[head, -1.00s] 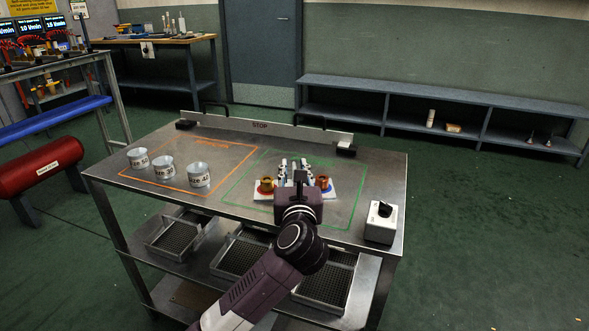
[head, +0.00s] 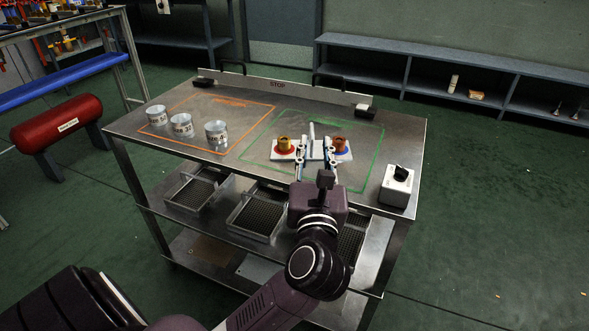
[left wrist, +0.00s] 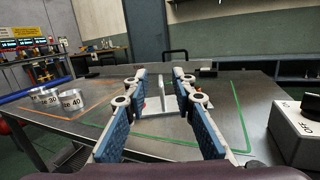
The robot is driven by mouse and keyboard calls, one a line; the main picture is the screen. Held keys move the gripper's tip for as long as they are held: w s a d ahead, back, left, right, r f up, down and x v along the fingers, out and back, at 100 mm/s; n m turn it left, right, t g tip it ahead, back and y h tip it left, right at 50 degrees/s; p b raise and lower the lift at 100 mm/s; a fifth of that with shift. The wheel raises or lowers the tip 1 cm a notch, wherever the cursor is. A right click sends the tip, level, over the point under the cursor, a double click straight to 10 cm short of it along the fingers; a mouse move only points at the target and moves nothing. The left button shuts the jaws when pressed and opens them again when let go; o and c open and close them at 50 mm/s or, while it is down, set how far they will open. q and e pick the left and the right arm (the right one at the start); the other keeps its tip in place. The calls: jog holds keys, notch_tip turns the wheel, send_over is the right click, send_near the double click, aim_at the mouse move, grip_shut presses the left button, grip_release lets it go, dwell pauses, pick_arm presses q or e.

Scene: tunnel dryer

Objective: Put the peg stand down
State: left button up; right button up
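The peg stand (head: 284,155) is a white base with an upright middle plate, a gold piece on a red disc at left and a copper-coloured piece on a blue disc at right. It appears to rest on the metal table inside the green outline (head: 373,158). My left gripper (head: 316,162) is at its near side, partly covering its middle. In the left wrist view my left gripper (left wrist: 160,82) has its fingers spread wide, with the stand's upright plate (left wrist: 164,97) beyond and between them, untouched as far as shows. My right gripper is not in view.
Several labelled metal cups, one marked here (head: 216,132), stand around the orange outline (head: 236,102) at left. A white switch box (head: 396,187) stands at the table's right corner. A STOP rail (head: 278,86) runs along the back edge. Mesh trays (head: 254,217) sit below.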

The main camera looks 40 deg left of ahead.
pick_arm(q)
jog(key=s+d+r+m+t+h, duration=0.3)
jog(key=d+r+m+t+h, duration=0.6)
jog(key=m, duration=0.6)
jog(key=s+d+f+m+g+h, duration=0.1)
jog(key=d+f+m+g+h, duration=0.2)
jog(key=d+f+m+h, duration=0.45)
jog(key=s+d+f+m+g+h, duration=0.1)
jog(key=d+f+m+g+h, duration=0.2)
jog(key=d+m+h, duration=0.7)
jog(key=s+a+f+m+g+y, duration=0.15)
jog(key=f+m+g+y, duration=0.25)
jog(key=f, duration=0.5)
jog(key=s+f+m+g+y, duration=0.3)
jog(key=f+m, duration=0.2)
jog(key=f, duration=0.4)
jog(key=s+a+f+m+g+y, duration=0.2)
jog(key=s+a+f+g+y, duration=0.6)
jog(key=s+a+f, duration=0.7)
jog(key=shift+f, duration=0.45)
